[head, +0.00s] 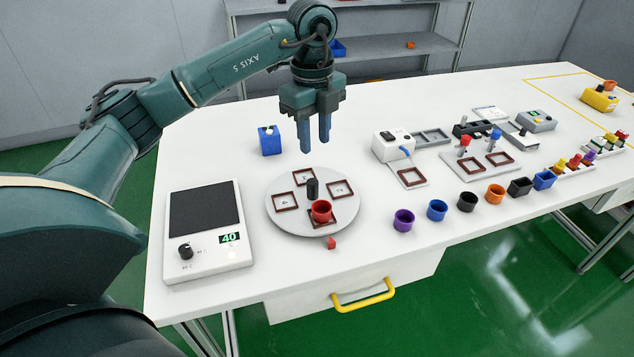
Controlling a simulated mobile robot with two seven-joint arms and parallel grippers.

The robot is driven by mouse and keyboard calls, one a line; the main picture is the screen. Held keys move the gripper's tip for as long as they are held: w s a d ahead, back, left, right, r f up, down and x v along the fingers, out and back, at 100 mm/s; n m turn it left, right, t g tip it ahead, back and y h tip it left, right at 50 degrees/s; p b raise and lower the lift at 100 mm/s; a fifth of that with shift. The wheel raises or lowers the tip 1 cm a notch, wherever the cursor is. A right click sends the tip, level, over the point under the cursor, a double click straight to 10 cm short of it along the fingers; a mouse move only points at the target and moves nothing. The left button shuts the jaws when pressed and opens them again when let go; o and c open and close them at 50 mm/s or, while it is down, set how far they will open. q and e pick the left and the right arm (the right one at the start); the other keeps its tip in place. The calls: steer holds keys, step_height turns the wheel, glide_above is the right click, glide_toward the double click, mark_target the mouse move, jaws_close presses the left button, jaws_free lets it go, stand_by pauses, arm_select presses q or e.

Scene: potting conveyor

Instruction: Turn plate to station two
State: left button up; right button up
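The round grey plate (283,222) lies on the white table. It bears several dark red square frames and a black upright knob (312,188) at its middle. A red cup (321,210) stands in the frame nearest the front edge. A small red marker (331,242) sits on the table just off the plate's front rim. My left gripper (314,148) hangs above the far side of the plate, pointing down. Its two blue fingers are apart with nothing seen between them. The station marks on the plate are too small to read. My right gripper does not show.
A device with a black panel and a "40" display (208,230) stands left of the plate. A blue box (270,140) is behind it. Several coloured cups, such as the purple one (403,220), line the front right. A white machine (394,146) stands farther back.

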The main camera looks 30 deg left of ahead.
mark_target(313, 181)
arm_select(q)
steer(key=f, duration=0.8)
steer(key=f+p, duration=0.1)
steer(key=f, duration=0.3)
steer(key=shift+a+f, duration=0.3)
steer(key=shift+f, duration=0.05)
steer(key=shift+c, duration=0.2)
jaws_close()
